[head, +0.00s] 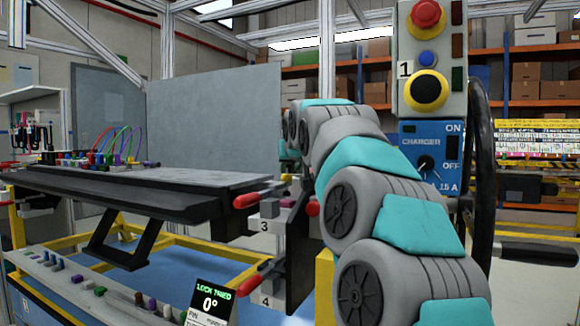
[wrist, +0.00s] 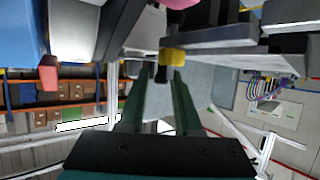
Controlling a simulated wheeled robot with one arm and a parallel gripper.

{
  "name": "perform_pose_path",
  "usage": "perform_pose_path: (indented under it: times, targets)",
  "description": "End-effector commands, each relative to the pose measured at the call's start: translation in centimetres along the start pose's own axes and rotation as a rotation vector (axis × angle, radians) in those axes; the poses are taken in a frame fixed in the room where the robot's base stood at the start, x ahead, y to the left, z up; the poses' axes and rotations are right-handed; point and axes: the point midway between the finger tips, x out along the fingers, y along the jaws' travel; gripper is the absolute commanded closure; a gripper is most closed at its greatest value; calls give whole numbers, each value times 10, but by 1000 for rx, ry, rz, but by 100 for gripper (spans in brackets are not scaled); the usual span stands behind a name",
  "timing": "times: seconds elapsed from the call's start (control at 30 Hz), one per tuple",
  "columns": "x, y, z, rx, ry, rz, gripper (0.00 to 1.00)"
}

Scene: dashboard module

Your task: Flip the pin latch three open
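Pin latch three (head: 268,209) is a grey block with a red handle pointing left, beside the label 3 in the head view. It sits at the right end of the dark dashboard module (head: 120,183). My gripper (wrist: 158,90) shows in the wrist view with its two dark green fingers apart and nothing clearly held between them. A small yellow and black part (wrist: 172,57) lies past the fingertips; I cannot tell which part it is. In the head view my arm hides the gripper, so its distance from latch three is unclear.
Pin latch four (head: 248,282), also red-handled, is below. Another red knob (head: 313,208) shows beside my arm. A control box (head: 430,60) with a red button and a blue charger panel (head: 430,155) stand at right. Yellow frame rails (head: 180,245) run below the module.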

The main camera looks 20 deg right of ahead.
Motion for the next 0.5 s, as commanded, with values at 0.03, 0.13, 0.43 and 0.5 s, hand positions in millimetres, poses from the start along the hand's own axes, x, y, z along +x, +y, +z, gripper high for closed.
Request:
perform_pose_path:
  times: [0.03, 0.13, 0.43, 0.5]
  targets:
    - [0, 0, 0, 0, -1, 0, 60]
    - [0, 0, 0, 0, 0, 0, 50]
    - [-1, -1, 0, -1, 0, 0, 50]
    - [-4, 0, 0, -1, 0, 0, 50]
